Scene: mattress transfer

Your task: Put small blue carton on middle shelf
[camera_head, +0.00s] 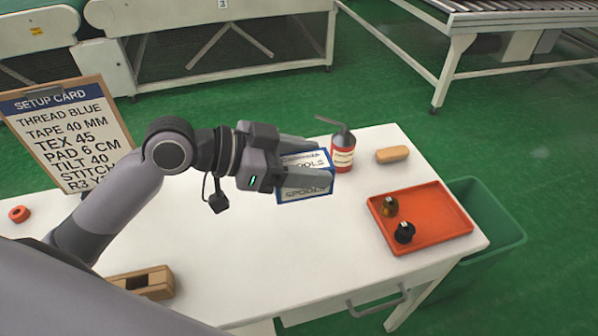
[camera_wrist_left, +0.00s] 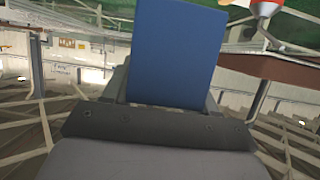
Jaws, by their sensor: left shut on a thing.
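The small blue carton (camera_head: 306,190) has blue edges and white label panels reading "SPOOLS". My left gripper (camera_head: 300,165) is shut on it, with one finger along its upper side and one across its front. The carton is over the white table's back half, beside the red bottle; I cannot tell whether it touches the tabletop. In the left wrist view the carton's plain blue face (camera_wrist_left: 176,52) stands between the fingers, whose tips are mostly hidden. No middle shelf can be made out in either view. My right gripper is not in view.
A red bottle with a bent spout (camera_head: 343,152) stands close right of the carton. A tan block (camera_head: 392,154), an orange tray (camera_head: 440,212) with two small knobs, a wooden block (camera_head: 150,283), a red ring (camera_head: 19,214) and a setup card (camera_head: 70,135) share the table (camera_head: 270,265). A green bin (camera_head: 490,215) stands right.

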